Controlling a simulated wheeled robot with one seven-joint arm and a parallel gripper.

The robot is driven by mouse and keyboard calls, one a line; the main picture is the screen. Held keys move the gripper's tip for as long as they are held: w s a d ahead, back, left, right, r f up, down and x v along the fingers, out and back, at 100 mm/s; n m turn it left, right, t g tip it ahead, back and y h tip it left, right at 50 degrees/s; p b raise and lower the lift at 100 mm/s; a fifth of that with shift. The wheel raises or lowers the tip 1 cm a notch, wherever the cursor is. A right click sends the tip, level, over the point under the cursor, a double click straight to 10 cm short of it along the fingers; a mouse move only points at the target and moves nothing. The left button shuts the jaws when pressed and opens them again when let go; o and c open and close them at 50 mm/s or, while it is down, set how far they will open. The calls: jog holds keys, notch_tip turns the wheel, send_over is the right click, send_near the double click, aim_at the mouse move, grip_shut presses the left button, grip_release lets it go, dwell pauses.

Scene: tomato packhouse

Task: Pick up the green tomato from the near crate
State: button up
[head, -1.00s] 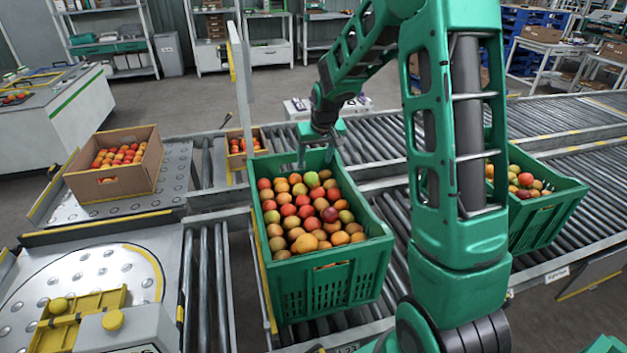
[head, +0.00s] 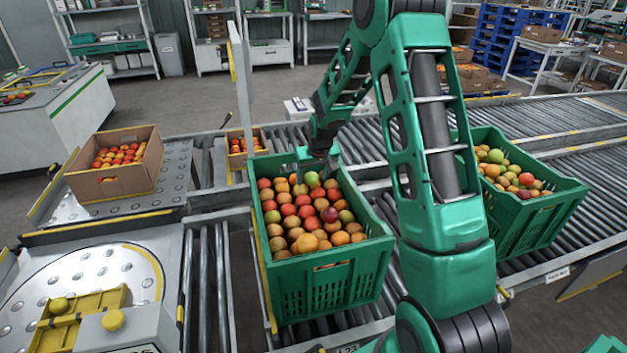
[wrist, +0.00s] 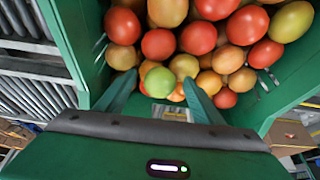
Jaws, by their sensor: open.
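The green tomato (head: 312,179) lies on top near the back of the near crate (head: 345,285), a green plastic crate filled with red, orange and yellowish tomatoes. My gripper (head: 320,163) is low over the crate's back edge, just behind and above that tomato. In the wrist view, my gripper (wrist: 160,84) is open, with the green tomato (wrist: 160,81) showing between its fingertips. A yellow-green tomato (wrist: 184,66) lies right against it. I cannot tell whether the fingers touch either one. The crate wall (wrist: 66,45) runs close on the left.
A second green crate (head: 545,220) of tomatoes stands on the rollers at right, partly behind my arm. Cardboard boxes (head: 115,188) and (head: 232,160) hold tomatoes at left. An upright post (head: 240,90) rises near the crate's back left corner.

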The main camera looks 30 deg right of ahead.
jog(key=shift+c, duration=0.3)
jog(key=c, duration=0.8)
